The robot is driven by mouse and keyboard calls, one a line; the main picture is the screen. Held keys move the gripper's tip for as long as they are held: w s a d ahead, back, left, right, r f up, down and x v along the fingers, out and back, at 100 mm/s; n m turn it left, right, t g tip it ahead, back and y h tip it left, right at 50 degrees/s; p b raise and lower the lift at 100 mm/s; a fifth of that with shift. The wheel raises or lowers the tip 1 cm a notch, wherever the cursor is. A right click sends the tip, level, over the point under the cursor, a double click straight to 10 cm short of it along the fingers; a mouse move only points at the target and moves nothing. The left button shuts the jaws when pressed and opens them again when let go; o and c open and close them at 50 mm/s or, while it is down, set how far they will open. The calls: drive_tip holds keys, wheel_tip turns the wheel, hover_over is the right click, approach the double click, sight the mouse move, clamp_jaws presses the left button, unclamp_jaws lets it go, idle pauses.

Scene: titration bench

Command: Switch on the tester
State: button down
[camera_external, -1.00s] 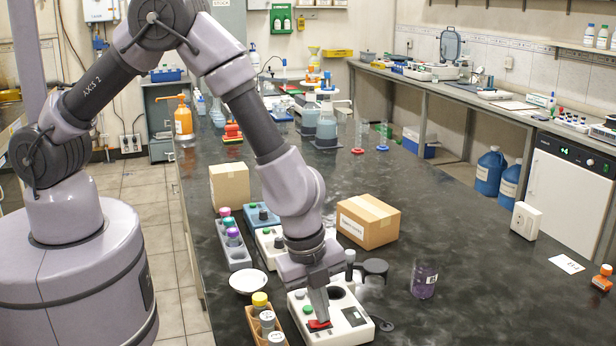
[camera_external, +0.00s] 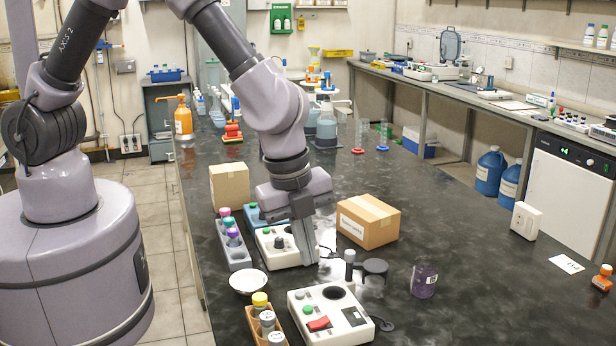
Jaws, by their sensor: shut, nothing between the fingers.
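Which way the rocker is tipped is too small to tell, and no lit display is clear. My gripper (camera_external: 309,263) is shut and empty, pointing down behind the tester, apart from it. Its fingers overlap the right end of a second white device (camera_external: 281,254) with a green button and black knob; contact cannot be told.
A black cap with a grey post (camera_external: 374,268) stands behind the tester. A purple jar (camera_external: 424,281) is to the right, a cardboard box (camera_external: 368,221) behind. A white dish (camera_external: 248,281) and racks of capped vials (camera_external: 233,257) are left.

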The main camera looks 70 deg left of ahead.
sight(325, 320)
drive_tip(key=shift+r, duration=0.25)
drive_tip(key=shift+f+b, duration=0.1)
drive_tip(key=shift+b, duration=0.2)
drive_tip(key=s+t+b, duration=0.2)
drive_tip(key=s+b, duration=0.1)
drive_tip(key=b, duration=0.7)
drive_tip(key=shift+s+d+f, duration=0.1)
drive_tip(key=shift+d+f, duration=0.05)
drive_tip(key=b+x, duration=0.6)
drive_tip(key=x, duration=0.8)
drive_tip(key=shift+p, duration=0.3)
